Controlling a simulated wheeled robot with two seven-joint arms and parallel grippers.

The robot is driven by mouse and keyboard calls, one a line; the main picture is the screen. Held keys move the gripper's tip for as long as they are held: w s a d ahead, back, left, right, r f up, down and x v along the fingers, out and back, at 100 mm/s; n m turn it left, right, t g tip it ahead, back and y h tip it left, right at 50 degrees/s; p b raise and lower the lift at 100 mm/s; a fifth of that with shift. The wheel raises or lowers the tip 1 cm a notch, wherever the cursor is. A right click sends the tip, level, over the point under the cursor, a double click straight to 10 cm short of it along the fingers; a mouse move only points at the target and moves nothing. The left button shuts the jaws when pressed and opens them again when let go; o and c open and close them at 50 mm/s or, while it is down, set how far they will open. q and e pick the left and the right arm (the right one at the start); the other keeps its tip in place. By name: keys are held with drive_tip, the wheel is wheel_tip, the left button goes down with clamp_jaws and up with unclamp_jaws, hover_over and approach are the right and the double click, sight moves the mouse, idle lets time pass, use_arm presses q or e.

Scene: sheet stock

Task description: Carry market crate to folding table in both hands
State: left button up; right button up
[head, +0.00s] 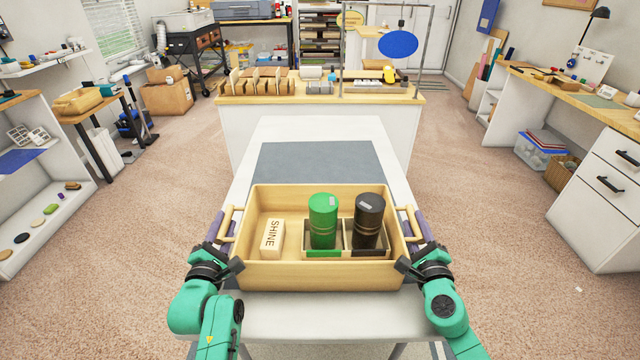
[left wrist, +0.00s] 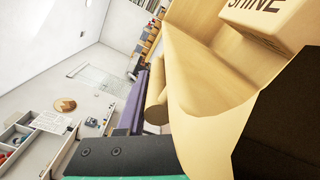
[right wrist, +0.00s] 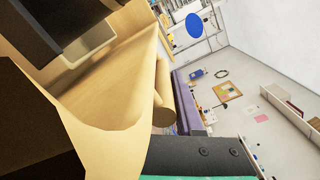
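The market crate (head: 320,275) is a tan open box level above a white table (head: 385,160) with a grey mat (head: 325,160); whether its base touches is hidden. It holds a cream SHINE block (head: 272,234), a green canister (head: 323,220) and a black canister (head: 369,220). My left gripper (head: 226,248) is at the left handle (head: 233,222), its purple finger beside the bar (left wrist: 157,97). My right gripper (head: 414,248) is likewise at the right handle (head: 406,220), also seen in the right wrist view (right wrist: 162,95). Both look spread wide; the inner fingertips are hidden.
A wooden-topped counter (head: 320,100) with racks stands behind the table. A desk with drawers (head: 608,180) is on the right and white shelving (head: 45,190) on the left. Carpet (head: 160,180) is clear on both sides of the table.

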use_arm(q)
drive_tip(key=shift+o, duration=1.2)
drive_tip(key=shift+r, duration=0.15)
use_arm(e)
drive_tip(key=shift+o, duration=1.1)
drive_tip(key=shift+r, duration=0.15)
use_arm(q)
drive_tip(key=shift+s+r, duration=0.1)
drive_tip(key=shift+s, duration=0.05)
use_arm(e)
drive_tip(key=shift+s+r, duration=0.1)
drive_tip(key=shift+s, duration=0.05)
use_arm(q)
drive_tip(key=shift+s, duration=0.15)
drive_tip(key=s, duration=1.1)
drive_tip(key=shift+s, duration=0.35)
use_arm(e)
drive_tip(key=s, duration=1.2)
use_arm(q)
drive_tip(key=o, duration=0.7)
drive_tip(key=shift+c, duration=0.2)
drive_tip(key=shift+f, duration=0.5)
